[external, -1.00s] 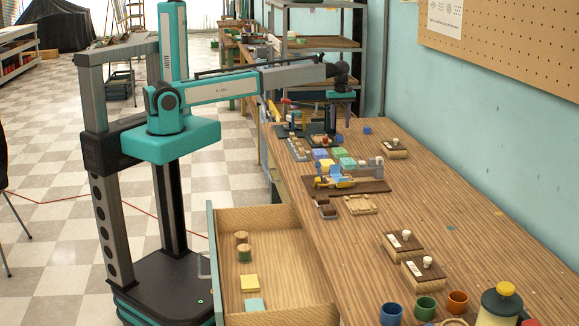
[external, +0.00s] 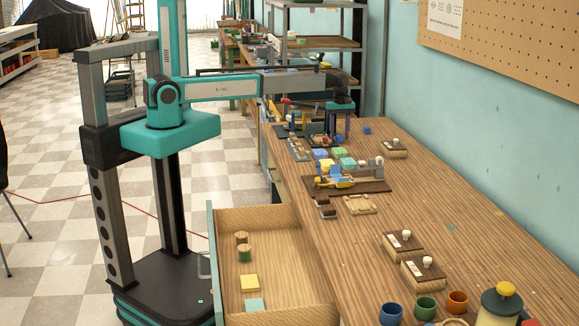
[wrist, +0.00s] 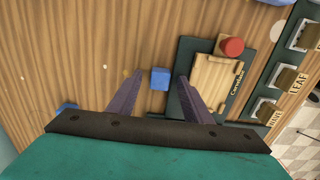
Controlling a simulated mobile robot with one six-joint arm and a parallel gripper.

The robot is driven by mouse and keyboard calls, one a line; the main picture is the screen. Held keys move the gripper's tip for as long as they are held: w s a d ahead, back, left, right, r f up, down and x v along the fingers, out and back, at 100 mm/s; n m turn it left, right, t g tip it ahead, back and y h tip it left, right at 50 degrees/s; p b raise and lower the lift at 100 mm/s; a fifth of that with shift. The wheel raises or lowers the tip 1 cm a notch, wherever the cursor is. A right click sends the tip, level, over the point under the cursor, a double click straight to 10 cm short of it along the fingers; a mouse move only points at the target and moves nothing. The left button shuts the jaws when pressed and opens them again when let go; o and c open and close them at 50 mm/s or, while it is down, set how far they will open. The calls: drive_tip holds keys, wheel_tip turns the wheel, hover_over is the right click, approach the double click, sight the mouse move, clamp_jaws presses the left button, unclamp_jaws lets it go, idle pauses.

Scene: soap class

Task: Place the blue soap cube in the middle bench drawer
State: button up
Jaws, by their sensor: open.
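A small blue cube (wrist: 160,78) lies on the wooden bench top in the wrist view, between and beyond my fingertips. My gripper (wrist: 156,88) is open, its two purple fingers apart and nothing held. An open bench drawer (external: 285,262) at the front left holds two round wooden pieces, a yellow block and a pale teal block.
In the wrist view a dark green board with a red-knobbed wooden block (wrist: 213,84) lies close to the right finger. Labelled stamps (wrist: 296,84) stand further right. Coloured blocks (external: 340,153) and a brown tray (external: 375,186) lie nearer on the bench.

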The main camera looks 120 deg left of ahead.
clamp_jaws()
idle(0.3)
drive_tip(key=shift+r, duration=0.2)
drive_tip(key=shift+r+b, duration=1)
drive_tip(key=shift+r, duration=0.45)
drive_tip(key=s+d+b, duration=0.1)
drive_tip(key=s+d, duration=0.1)
drive_tip(key=d, duration=0.2)
drive_tip(key=s+d+r+b, duration=0.1)
drive_tip(key=s+d+b, duration=0.1)
drive_tip(key=d, duration=0.3)
drive_tip(key=s+d+b, duration=0.1)
drive_tip(key=s+d, duration=0.3)
drive_tip(key=shift+s+d+r, duration=0.2)
drive_tip(key=shift+d+r, duration=0.1)
drive_tip(key=shift+r, duration=0.05)
